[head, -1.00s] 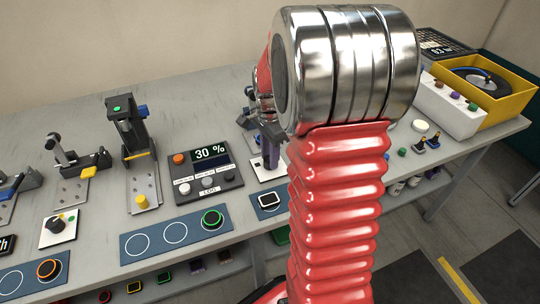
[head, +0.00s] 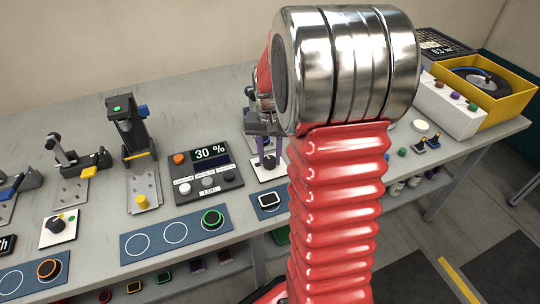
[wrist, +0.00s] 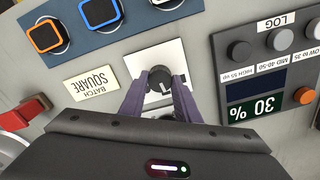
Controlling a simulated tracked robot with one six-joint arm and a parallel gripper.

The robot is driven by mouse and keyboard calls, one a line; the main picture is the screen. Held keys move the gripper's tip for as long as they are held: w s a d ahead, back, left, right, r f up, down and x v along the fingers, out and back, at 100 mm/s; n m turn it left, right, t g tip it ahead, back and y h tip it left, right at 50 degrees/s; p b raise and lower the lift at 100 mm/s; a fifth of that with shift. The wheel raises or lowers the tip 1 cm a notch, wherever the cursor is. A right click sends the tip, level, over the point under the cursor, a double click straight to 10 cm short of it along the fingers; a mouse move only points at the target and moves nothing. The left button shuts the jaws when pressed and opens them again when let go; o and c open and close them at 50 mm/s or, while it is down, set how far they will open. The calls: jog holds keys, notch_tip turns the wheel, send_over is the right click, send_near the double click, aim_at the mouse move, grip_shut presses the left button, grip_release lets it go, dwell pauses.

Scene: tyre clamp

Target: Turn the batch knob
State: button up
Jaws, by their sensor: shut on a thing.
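The batch knob is a dark round knob (wrist: 160,78) with a pale pointer line, on a white square plate (wrist: 172,55) in the wrist view. A card reading BATCH SQUARE (wrist: 91,82) lies beside the plate, upside down in this view. My gripper (wrist: 159,92) has its two purple fingers on either side of the knob and is shut on it. In the head view the gripper (head: 266,146) is over the same plate (head: 267,173), partly hidden by my red and chrome arm.
A dark control box (head: 208,170) showing 30 % sits close left of the plate; its buttons face up. Blue trays with square and round rings (head: 269,200) lie along the bench front. A clamp (head: 133,150) stands farther left.

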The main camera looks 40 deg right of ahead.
aim_at(270, 159)
jog(key=n, duration=0.5)
jog(key=shift+n, duration=0.3)
jog(key=n, duration=0.5)
jog(key=o, duration=1)
jog(key=shift+o, duration=0.2)
notch_tip(270, 159, up, 14)
jog(key=shift+f, duration=0.15)
dwell(0.7)
